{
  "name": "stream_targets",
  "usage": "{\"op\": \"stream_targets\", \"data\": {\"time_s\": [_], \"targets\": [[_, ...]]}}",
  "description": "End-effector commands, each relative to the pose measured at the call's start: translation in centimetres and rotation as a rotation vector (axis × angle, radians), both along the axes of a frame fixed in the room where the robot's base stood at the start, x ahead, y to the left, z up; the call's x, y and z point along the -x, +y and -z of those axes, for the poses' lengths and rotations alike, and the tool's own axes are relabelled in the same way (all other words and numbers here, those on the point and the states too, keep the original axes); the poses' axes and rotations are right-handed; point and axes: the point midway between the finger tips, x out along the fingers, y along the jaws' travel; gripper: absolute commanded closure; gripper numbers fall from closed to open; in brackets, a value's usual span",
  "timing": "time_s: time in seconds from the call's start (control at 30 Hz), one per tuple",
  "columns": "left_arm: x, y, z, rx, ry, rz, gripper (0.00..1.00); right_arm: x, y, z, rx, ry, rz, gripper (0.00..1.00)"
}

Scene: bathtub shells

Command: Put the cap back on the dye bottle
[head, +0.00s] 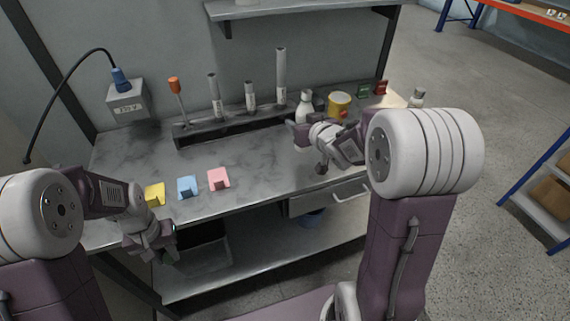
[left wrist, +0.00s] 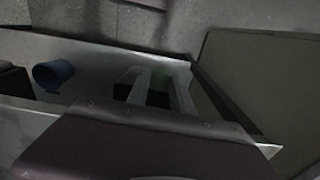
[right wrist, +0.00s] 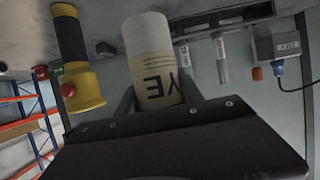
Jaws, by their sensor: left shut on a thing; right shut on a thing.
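The dye bottle (right wrist: 150,50) fills the middle of the right wrist view, pale with dark "YE" letters. It also shows as a white bottle with a narrowing top in the head view (head: 305,105). My right gripper (head: 299,130) is shut on it, beside the rack. The bottle's top is hidden in the right wrist view. My left gripper (head: 170,240) is low, in front of the bench's front edge. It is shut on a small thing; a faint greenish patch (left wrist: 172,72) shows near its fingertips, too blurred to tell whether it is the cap.
Yellow (head: 155,194), blue (head: 187,187) and pink (head: 218,179) blocks stand near the bench's front edge. A dark rack (head: 190,133) with several upright tools lies behind. The middle bench top (head: 240,155) is clear.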

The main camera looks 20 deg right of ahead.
Motion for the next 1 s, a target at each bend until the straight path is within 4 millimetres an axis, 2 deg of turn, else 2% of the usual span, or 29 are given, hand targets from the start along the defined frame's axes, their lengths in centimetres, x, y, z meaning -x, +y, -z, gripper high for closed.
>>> {"op": "stream_targets", "data": {"time_s": [0.33, 0.43, 0.63, 0.8, 1.0], "targets": [[0.0, 0.0, 0.0, 0.0, 0.0, 0.0, 1.0, 0.1, -0.4, -0.2, 0.002, -0.001, 0.009, 1.0], [0.0, 0.0, 0.4, 0.0, 0.0, 0.0, 1.0, -0.3, 0.0, 0.3, 0.001, 0.0, 0.007, 1.0], [0.0, 0.0, 2.0, 0.0, 0.0, 0.0, 1.0, -3.4, 3.1, 3.2, 0.0, 0.001, 0.002, 1.0], [0.0, 0.0, 2.2, 0.0, 0.0, 0.0, 1.0, -6.2, 5.7, 5.2, 0.0, 0.001, 0.003, 1.0], [0.0, 0.0, 2.2, 0.0, 0.0, 0.0, 1.0, -8.2, 7.5, 6.7, 0.001, -0.001, 0.006, 1.0]]}}
